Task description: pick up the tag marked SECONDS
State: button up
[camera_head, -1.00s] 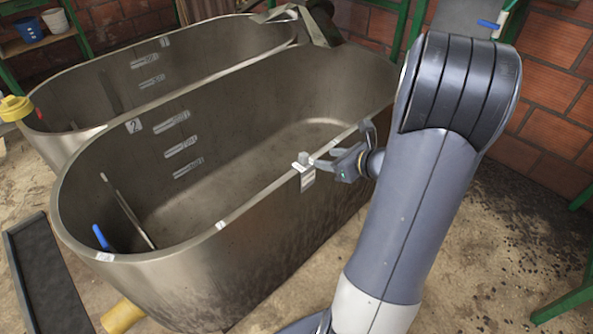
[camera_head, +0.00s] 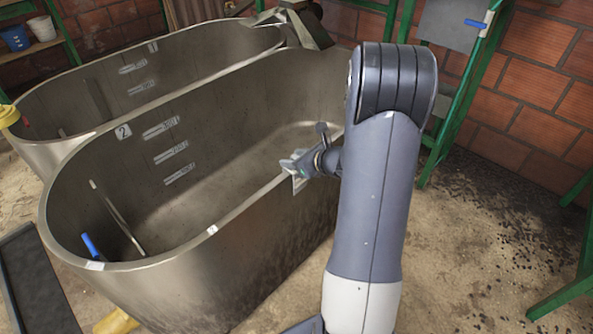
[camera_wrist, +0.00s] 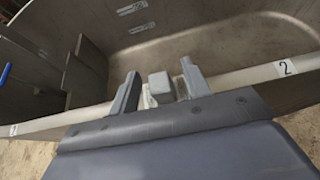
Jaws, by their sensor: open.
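A pale tag (camera_head: 298,184) hangs on the outer side of the near tub's rim in the head view; its lettering is too small to read. In the wrist view a grey block (camera_wrist: 161,86) with a pale piece beside it sits at the rim, seemingly the tag's clip. My gripper (camera_head: 291,164) is open at the rim just above the tag. In the wrist view my gripper (camera_wrist: 160,82) has one finger on each side of the grey block, with small gaps showing. The lower part of the tag is hidden there.
The near tub (camera_head: 230,262) is marked 2, and another tub (camera_head: 45,100) stands behind it. A blue-handled rod (camera_head: 92,247) leans inside the near tub. White rim labels include a 2 (camera_wrist: 286,67). A green frame (camera_head: 462,95) stands behind my arm.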

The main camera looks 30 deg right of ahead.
jog(key=shift+c, duration=0.5)
grip_shut()
jog(key=shift+r, duration=0.2)
